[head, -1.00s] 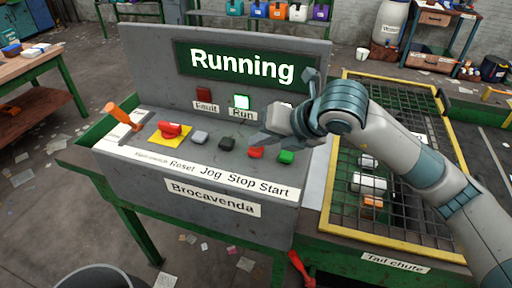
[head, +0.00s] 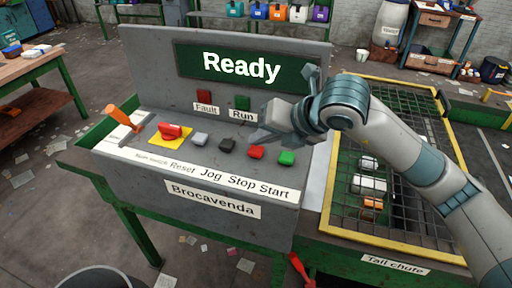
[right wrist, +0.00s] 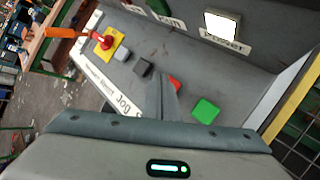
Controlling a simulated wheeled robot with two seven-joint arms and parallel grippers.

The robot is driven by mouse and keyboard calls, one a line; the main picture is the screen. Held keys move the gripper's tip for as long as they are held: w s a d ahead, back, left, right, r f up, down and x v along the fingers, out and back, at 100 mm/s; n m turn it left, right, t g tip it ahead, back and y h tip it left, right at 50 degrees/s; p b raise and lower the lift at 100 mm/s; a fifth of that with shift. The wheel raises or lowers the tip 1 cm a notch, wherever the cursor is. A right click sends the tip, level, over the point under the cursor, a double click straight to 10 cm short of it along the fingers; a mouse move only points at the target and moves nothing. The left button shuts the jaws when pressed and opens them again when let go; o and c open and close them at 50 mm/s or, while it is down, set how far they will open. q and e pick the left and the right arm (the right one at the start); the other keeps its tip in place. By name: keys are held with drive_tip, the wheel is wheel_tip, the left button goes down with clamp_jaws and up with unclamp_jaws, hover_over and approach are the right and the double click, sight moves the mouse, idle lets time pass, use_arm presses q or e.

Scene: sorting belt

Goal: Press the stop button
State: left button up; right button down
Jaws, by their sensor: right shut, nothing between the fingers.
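The red stop button (head: 256,152) sits on the grey control panel (head: 215,225) between the black jog button (head: 227,145) and the green start button (head: 287,158). The display (head: 242,66) reads "Ready", and the run lamp (head: 242,103) is unlit green. My right gripper (head: 250,140) is shut and empty, its fingertips just above and beside the stop button. In the right wrist view the fingers (right wrist: 165,95) partly cover the stop button (right wrist: 175,84); I cannot tell whether they touch it. My left gripper is not in view.
A yellow-framed mesh over the tail chute (head: 330,225) lies at right. A lit power lamp (right wrist: 222,25) shows in the right wrist view.

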sight(260, 152)
drive_tip(key=shift+r, duration=0.3)
drive_tip(key=shift+r+p, duration=0.95)
drive_tip(key=shift+r, duration=1.45)
drive_tip(key=shift+f, duration=0.1)
